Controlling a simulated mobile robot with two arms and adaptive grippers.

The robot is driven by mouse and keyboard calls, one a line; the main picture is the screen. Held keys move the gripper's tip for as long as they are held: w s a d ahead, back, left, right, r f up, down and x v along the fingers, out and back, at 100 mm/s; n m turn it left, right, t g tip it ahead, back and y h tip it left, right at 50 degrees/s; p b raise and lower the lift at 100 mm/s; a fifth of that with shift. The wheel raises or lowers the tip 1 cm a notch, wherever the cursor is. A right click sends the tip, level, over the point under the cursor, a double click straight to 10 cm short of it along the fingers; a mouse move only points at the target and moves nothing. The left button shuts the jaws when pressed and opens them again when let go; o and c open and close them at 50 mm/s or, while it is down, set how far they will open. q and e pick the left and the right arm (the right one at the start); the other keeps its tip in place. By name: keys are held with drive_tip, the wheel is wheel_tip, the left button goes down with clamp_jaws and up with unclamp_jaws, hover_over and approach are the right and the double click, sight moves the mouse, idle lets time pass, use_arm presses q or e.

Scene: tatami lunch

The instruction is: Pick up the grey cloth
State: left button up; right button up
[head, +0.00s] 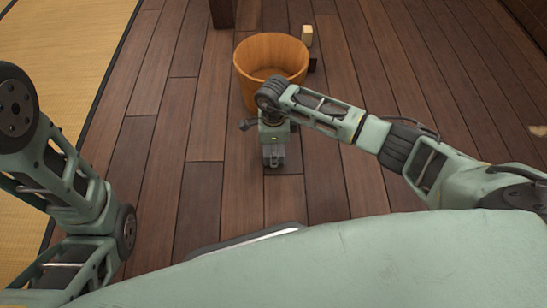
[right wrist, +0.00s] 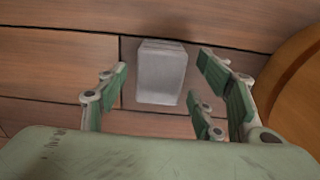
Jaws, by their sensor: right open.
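The grey cloth (right wrist: 161,72) shows in the right wrist view as a pale grey, folded, block-like shape on the wooden floor. My right gripper (right wrist: 158,88) is open, with its green-padded fingers on either side of the cloth in that view. I cannot tell whether they touch it. In the head view my right gripper (head: 273,155) points down at the floor in front of the wooden tub, and it hides most or all of the cloth. My left arm is at the left of the head view, but its gripper is out of view.
A round wooden tub (head: 271,55) stands just beyond my right gripper; its side also shows at the right of the wrist view (right wrist: 295,85). A small pale block (head: 307,36) is behind it. Tatami (head: 50,50) lies at the left. The floor planks right of the tub are mostly clear.

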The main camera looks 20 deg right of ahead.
wheel_tip(320, 180, down, 2)
drive_tip(key=shift+f+b, duration=0.25)
drive_tip(key=shift+b, duration=0.3)
drive_tip(key=shift+r, duration=0.1)
drive_tip(key=c, duration=1.2)
